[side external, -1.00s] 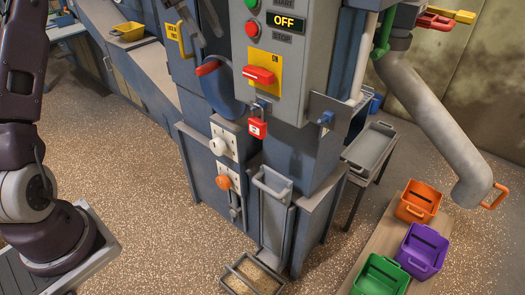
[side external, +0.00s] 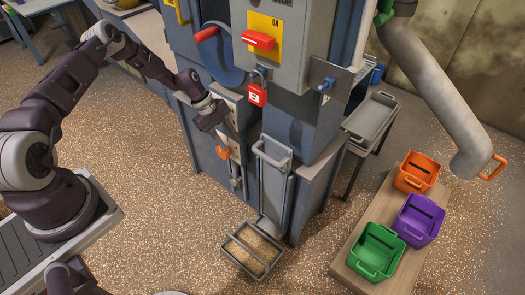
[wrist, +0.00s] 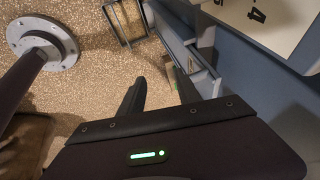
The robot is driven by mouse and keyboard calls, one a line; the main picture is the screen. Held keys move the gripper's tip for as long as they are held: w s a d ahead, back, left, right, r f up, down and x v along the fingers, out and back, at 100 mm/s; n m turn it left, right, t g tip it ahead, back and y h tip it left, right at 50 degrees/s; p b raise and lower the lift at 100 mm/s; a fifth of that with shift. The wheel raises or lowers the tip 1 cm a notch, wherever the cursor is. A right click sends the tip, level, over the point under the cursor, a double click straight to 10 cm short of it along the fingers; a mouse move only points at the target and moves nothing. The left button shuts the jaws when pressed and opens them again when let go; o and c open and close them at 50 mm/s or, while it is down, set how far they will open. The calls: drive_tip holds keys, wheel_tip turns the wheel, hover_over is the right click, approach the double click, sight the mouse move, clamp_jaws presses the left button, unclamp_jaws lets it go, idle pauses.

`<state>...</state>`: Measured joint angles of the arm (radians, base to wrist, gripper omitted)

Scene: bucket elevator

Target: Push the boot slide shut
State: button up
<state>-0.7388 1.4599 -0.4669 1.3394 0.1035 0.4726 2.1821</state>
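The bucket elevator's lower casing (side external: 300,125) stands in the middle of the side view. A grey slide with a handle (side external: 272,152) is on its front, above a tray of grain (side external: 252,250). To its left is an orange knob (side external: 223,152) on a pale plate. I cannot tell for certain which part is the boot slide. My gripper (side external: 222,126) is at the casing's left front, just above the orange knob, and hides the white knob's place. Contact cannot be made out. In the wrist view my gripper (wrist: 160,92) has its fingers apart, with nothing seen between them.
A red padlock (side external: 257,94) hangs below the red switch handle (side external: 258,40). Orange (side external: 430,165), purple (side external: 410,236) and green (side external: 366,268) bins stand on a board at right. A spout pipe (side external: 440,105) overhangs there.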

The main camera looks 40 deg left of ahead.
sight(264, 155)
drive_tip(key=w+d, duration=0.1)
drive_tip(key=d, duration=0.2)
drive_tip(key=w+d, duration=0.2)
drive_tip(key=d, duration=0.1)
drive_tip(key=w+d, duration=0.1)
drive_tip(key=d, duration=0.3)
drive_tip(key=shift+w+r, duration=0.1)
drive_tip(key=shift+w, duration=0.05)
drive_tip(key=shift+x, duration=1.25)
drive_tip(key=shift+d+f, duration=0.15)
drive_tip(key=shift+f, duration=0.05)
clamp_jaws()
